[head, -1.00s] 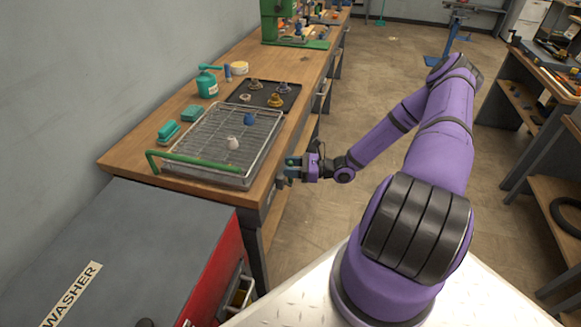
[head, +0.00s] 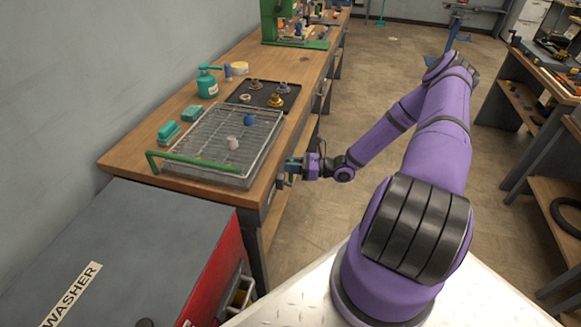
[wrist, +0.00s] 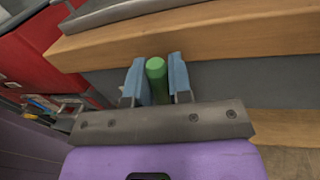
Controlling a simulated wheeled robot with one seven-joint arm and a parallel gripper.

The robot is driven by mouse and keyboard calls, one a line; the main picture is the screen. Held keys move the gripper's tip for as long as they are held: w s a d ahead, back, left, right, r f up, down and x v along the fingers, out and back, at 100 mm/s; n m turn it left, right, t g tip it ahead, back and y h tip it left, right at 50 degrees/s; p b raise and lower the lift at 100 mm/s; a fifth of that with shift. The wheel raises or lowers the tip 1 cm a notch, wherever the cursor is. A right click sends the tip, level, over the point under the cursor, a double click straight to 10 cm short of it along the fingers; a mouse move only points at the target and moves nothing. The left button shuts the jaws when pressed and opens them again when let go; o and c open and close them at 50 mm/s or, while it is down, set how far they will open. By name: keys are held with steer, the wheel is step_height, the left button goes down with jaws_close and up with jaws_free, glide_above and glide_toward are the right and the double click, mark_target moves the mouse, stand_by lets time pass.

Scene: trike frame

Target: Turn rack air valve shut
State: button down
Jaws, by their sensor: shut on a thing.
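My gripper (head: 293,166) is at the front edge of the workbench, below the wire rack, in the head view. In the wrist view its two blue fingers (wrist: 157,82) stand on either side of a green valve handle (wrist: 156,70), a short rounded bar, and are shut on it. The handle lies in front of the grey bench apron, under the wooden top. The valve body is mostly hidden by the gripper in the head view; a small brassy bit shows just beside the fingers.
The wire rack (head: 205,165) on a tray, with a green bar at its near end, sits on the wooden workbench (head: 120,160) above the gripper. The grey-topped washer (head: 130,235) with a red front stands nearer, at left. Floor to the right of the bench is open.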

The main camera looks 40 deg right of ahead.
steer(key=m, duration=0.1)
steer(key=w+d+m, duration=0.1)
steer(key=m, duration=0.1)
steer(key=w+d+f+m, duration=0.1)
steer(key=shift+d+t, duration=0.25)
steer(key=shift+t, duration=0.15)
steer(key=w+d+f+m+t+h, duration=0.1)
steer(key=f+m, duration=0.6)
steer(key=m, duration=0.8)
steer(key=shift+w+d+f+t, duration=0.25)
steer(key=shift+w+d+t, duration=0.6)
steer(key=shift+d+t, duration=0.35)
steer(key=shift+d, duration=0.1)
steer(key=c, duration=1)
jaws_free()
steer(key=shift+c, duration=0.2)
steer(key=v, duration=1)
steer(key=shift+s+d, duration=0.25)
steer(key=shift+s, duration=0.15)
